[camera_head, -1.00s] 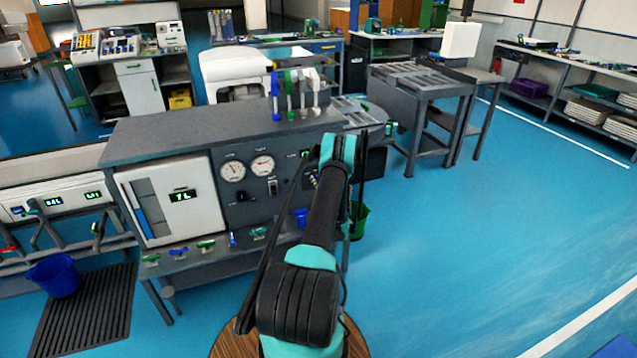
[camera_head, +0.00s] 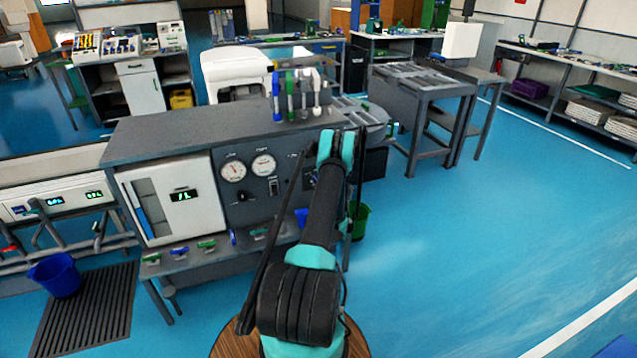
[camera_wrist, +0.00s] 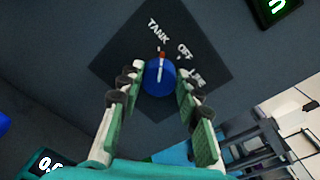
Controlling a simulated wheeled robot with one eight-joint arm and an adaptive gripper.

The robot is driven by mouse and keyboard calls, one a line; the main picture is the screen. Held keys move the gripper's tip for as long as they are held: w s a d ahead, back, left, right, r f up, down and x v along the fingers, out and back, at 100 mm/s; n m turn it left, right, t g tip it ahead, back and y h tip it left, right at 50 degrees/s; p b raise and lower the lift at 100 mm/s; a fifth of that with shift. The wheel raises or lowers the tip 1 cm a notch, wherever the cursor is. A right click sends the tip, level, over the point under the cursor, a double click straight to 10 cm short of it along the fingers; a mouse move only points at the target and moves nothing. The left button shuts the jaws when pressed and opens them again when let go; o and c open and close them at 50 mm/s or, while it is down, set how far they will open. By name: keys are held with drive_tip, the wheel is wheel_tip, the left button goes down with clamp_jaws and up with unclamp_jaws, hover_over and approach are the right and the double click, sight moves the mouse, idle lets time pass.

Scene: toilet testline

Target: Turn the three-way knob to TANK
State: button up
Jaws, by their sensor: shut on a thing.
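In the wrist view, the blue three-way knob (camera_wrist: 159,82) sits on a dark diamond-shaped plate (camera_wrist: 125,62) with white lettering. Its white pointer line has a red tip and points up, close to the end of the TANK label (camera_wrist: 158,30). The OFF label (camera_wrist: 185,50) lies to the right of the tip. A third label (camera_wrist: 197,75) is partly covered by a finger. My gripper (camera_wrist: 158,84) has one finger on each side of the knob and is shut on it. In the head view, my arm hides the knob and the fingertips.
The grey test bench (camera_head: 200,137) carries two round gauges (camera_head: 234,172) and a white tank panel (camera_head: 178,215) with a display. Upright coloured handles (camera_head: 290,95) stand on its top. A green bucket (camera_head: 360,220) stands beside it. The floor to the right is clear.

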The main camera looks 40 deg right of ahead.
drive_tip(key=shift+n, duration=0.8)
drive_tip(key=o, duration=1.2)
drive_tip(key=shift+c, duration=0.2)
wheel_tip(320, 180, up, 10)
